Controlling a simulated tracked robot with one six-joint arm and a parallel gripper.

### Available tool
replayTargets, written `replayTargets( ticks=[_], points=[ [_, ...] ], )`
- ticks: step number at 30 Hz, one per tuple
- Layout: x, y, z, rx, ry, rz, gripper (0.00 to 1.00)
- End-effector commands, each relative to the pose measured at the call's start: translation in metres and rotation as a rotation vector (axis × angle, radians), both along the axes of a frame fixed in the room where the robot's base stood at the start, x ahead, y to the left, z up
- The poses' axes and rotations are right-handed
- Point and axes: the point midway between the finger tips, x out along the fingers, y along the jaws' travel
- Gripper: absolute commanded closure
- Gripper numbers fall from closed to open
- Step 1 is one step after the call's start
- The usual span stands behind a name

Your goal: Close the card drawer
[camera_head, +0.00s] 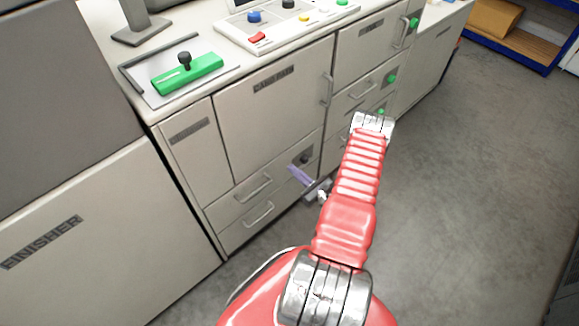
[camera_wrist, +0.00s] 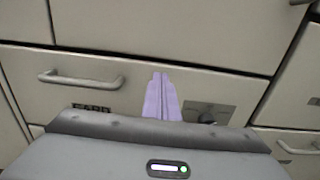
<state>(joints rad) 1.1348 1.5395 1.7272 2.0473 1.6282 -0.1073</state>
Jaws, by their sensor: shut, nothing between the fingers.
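The card drawer (camera_wrist: 135,85) is a cream front in the wrist view, with a bar handle (camera_wrist: 80,78) at left and a label partly hidden by my wrist housing. In the head view the drawer (camera_head: 280,177) is the upper of two low drawers. Its front looks about flush with the cabinet; I cannot tell if a small gap is left. My gripper (camera_wrist: 160,75) has pale purple fingers pressed together and empty. They are in front of the drawer face, right of the handle; contact is unclear. The gripper also shows in the head view (camera_head: 292,168).
A dark lock plate (camera_wrist: 208,112) is on the drawer front, right of my fingers. Another drawer handle (camera_head: 258,214) is below. The grey floor (camera_head: 470,200) at right is clear.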

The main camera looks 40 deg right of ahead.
Motion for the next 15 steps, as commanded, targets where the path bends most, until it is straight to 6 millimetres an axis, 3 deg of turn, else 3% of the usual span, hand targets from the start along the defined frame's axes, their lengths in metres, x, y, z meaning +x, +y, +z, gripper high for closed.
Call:
replayTargets(
  ticks=[15],
  points=[
    [-0.069, 0.003, 0.0, 0.003, 0.0, -0.002, 1.0]
  ],
)
